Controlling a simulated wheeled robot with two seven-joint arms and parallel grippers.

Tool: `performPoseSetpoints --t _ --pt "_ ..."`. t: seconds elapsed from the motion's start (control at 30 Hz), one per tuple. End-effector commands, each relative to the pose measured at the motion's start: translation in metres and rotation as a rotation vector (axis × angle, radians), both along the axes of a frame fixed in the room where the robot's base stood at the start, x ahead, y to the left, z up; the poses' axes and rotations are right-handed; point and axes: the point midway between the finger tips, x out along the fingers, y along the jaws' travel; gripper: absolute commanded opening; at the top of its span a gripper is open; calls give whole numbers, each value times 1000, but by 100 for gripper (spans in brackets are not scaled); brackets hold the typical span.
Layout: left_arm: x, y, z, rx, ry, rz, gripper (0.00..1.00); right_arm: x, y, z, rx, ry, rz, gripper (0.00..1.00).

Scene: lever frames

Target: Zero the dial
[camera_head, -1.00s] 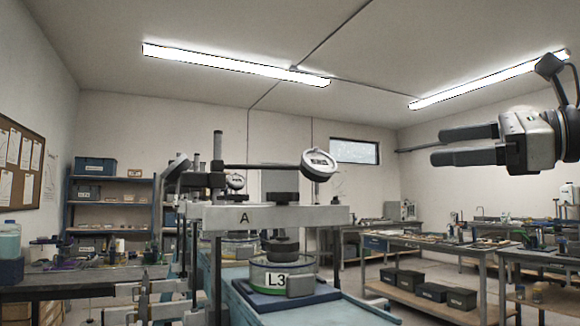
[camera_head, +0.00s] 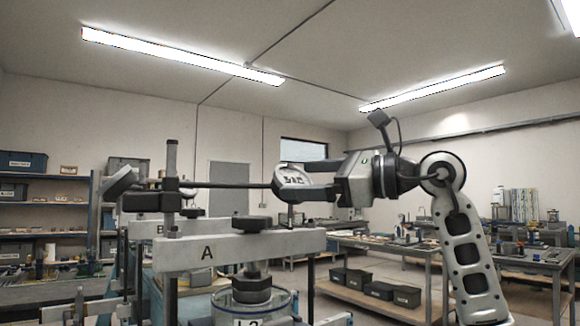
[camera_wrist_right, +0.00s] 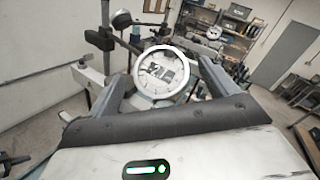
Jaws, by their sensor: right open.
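The dial gauge (camera_head: 291,181) with a round white face sits on the end of a horizontal rod (camera_head: 232,185), which comes from an upright post above the crossbar labelled A (camera_head: 225,249). My right gripper (camera_head: 311,180) is open at the gauge from the right. In the right wrist view the dial face (camera_wrist_right: 161,73) shows between the two spread fingers of my right gripper (camera_wrist_right: 166,68). I cannot tell whether a finger touches its rim. The needle reading is too small to make out. My left gripper is in no view.
A round clear vessel (camera_head: 283,306) with a black knob stands under the crossbar. Another crossbar labelled B (camera_head: 150,230) is behind it. A second dial (camera_wrist_right: 214,32) shows farther off. Shelves stand at left, and a bench (camera_head: 388,247) at right.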

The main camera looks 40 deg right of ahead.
Motion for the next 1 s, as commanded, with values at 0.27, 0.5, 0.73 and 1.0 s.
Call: performPoseSetpoints --t 0.27,0.5,0.73,1.0 --pt "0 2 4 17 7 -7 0 30 12 1 0 0 1 85" --pt "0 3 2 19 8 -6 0 34 14 0 -1 0 0 85" --pt "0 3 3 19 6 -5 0 34 14 0 0 0 0 52" --pt "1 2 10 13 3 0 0 34 13 2 -31 8 25 40"
